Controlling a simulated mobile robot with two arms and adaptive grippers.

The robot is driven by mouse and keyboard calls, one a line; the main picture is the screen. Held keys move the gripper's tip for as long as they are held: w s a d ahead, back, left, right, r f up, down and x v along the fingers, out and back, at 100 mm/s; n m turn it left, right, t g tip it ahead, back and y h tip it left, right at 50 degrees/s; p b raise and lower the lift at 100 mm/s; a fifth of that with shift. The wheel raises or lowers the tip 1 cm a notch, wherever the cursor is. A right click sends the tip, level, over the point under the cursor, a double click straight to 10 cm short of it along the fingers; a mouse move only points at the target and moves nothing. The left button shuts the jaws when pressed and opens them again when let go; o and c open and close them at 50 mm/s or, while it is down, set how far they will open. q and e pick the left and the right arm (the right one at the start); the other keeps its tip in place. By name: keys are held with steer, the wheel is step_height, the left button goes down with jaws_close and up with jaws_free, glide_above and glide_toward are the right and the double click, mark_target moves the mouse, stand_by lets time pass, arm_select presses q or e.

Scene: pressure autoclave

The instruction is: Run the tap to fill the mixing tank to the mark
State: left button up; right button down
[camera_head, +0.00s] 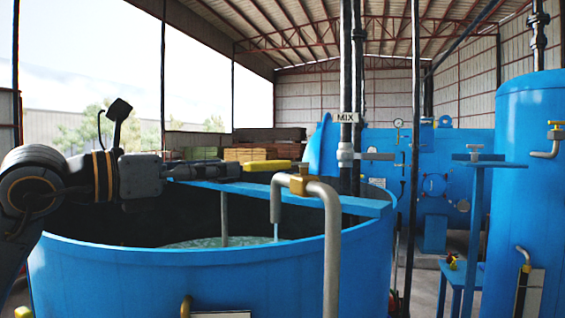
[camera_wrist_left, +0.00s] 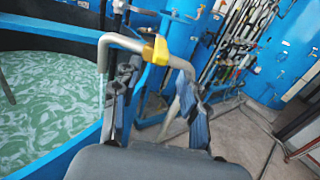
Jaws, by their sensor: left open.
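The mixing tank (camera_head: 200,275) is a large open blue vat with pale green, swirling liquid (camera_head: 205,242) well below its rim; the liquid also shows in the left wrist view (camera_wrist_left: 50,100). The grey tap pipe (camera_head: 332,240) bends over the rim. A thin stream (camera_head: 276,231) falls from its spout. Its yellow lever (camera_head: 266,165) points left, toward my left gripper (camera_head: 228,170). In the left wrist view, my open gripper (camera_wrist_left: 155,95) has its fingers apart, just short of the yellow tap part (camera_wrist_left: 155,50). I cannot make out a fill mark. My right gripper is not in view.
A blue beam (camera_head: 345,203) crosses the tank top, and a grey rod (camera_head: 224,215) stands in the liquid. A blue stand (camera_head: 474,205) and a tall blue vessel (camera_head: 530,180) are at the right.

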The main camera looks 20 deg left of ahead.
mark_target(279, 164)
arm_select(q)
steer(key=p+x, duration=0.4)
steer(key=x, duration=0.7)
steer(key=shift+w+d+p, duration=0.2)
steer(key=shift+p, duration=0.2)
steer(key=shift+w+d+f, duration=0.1)
steer(key=shift+w+d, duration=0.3)
steer(key=shift+w, duration=0.1)
steer(key=shift+c, duration=0.7)
jaws_close()
